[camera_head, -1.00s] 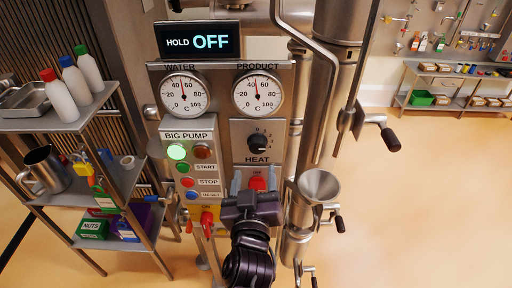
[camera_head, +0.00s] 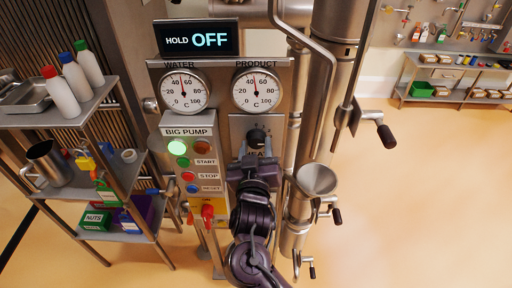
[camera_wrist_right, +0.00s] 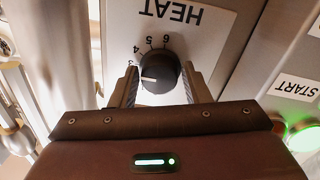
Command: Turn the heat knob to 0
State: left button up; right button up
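The black heat knob (camera_head: 257,138) sits on the steel panel, with my right gripper (camera_head: 254,152) just below and in front of it. In the right wrist view the round knob (camera_wrist_right: 160,72) lies between the two fingers of my right gripper (camera_wrist_right: 160,84), one on each side. The fingers are spread, with a small gap to the knob. The knob's white pointer faces left in that upside-down view, near or just past the 3 mark. Marks 3 to 6 show; the lower marks are hidden. My left gripper is not in view.
The big pump box (camera_head: 188,160) with lit green lamp and buttons is left of the knob. Two gauges, WATER (camera_head: 183,90) and PRODUCT (camera_head: 257,90), and a HOLD OFF display (camera_head: 199,39) are above. A steel funnel (camera_head: 316,180) stands close on the right.

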jog(key=c, duration=0.6)
jog(key=shift+r+n+p, duration=0.15)
jog(key=shift+n+p, duration=0.25)
jog(key=shift+p, duration=0.4)
jog(key=n+p, duration=0.3)
jog(key=p, duration=0.1)
jog(key=n+p, duration=0.4)
jog(key=p, duration=0.1)
jog(key=shift+d+r+n, duration=0.1)
jog(key=shift+d+n, duration=0.1)
jog(key=shift+n, duration=0.1)
jog(key=shift+n+p, duration=0.5)
jog(key=shift+p, duration=0.05)
jog(key=n+p, duration=0.1)
jog(key=n, duration=0.1)
jog(key=shift+n+y, duration=0.3)
jog(key=shift+n, duration=0.1)
jog(key=n, duration=0.6)
jog(key=shift+t, duration=0.3)
jog(key=shift+n, duration=0.3)
